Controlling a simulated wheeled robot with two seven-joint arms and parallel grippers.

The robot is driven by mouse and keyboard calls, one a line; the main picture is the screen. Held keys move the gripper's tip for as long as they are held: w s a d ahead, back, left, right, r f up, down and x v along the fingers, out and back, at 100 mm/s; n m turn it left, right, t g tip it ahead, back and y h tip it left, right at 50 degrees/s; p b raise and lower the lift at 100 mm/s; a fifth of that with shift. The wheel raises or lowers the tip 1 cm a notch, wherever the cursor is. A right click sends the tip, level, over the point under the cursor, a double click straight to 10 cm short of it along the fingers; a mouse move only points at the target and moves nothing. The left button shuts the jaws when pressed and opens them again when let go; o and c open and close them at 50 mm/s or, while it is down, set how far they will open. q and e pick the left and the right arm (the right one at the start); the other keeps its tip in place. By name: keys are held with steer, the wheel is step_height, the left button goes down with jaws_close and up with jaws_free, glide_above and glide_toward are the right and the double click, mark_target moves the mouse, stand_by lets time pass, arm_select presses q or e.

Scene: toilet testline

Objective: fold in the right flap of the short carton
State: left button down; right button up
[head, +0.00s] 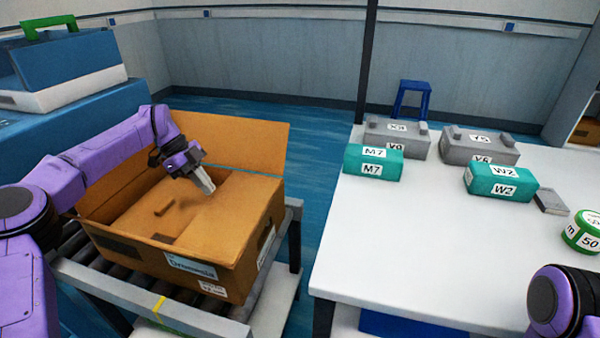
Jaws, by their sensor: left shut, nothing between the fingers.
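The short carton (150,258) is an open brown box with white labels on its outer walls. One flap (243,146) stands up at its far side. Another flap (112,182) stands raised along the left. On the right, a tan panel (238,205) reaches inward from the top edge and looks like the right flap, lying about level. I cannot tell whether it is fully flat. My left gripper (208,189) is shut and empty, pointing down just over this panel; I cannot tell whether it touches. My right gripper is out of view.
The carton rests on a roller conveyor (135,297). Right of it, across a gap, a white table (420,250) holds teal boxes (372,163), grey boxes (480,146) and a green round container (582,232). A blue stool (412,98) stands behind.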

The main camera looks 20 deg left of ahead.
arm_select(q)
steer(key=shift+a+f+b, duration=0.25)
steer(key=shift+f+b, duration=0.05)
steer(key=shift+f, duration=0.65)
steer(key=shift+r, duration=0.1)
steer(key=shift+r+p, duration=0.8)
steer(key=shift+r, duration=0.25)
steer(key=p+v, duration=0.5)
steer(key=v, duration=0.7)
steer(key=shift+a, duration=0.45)
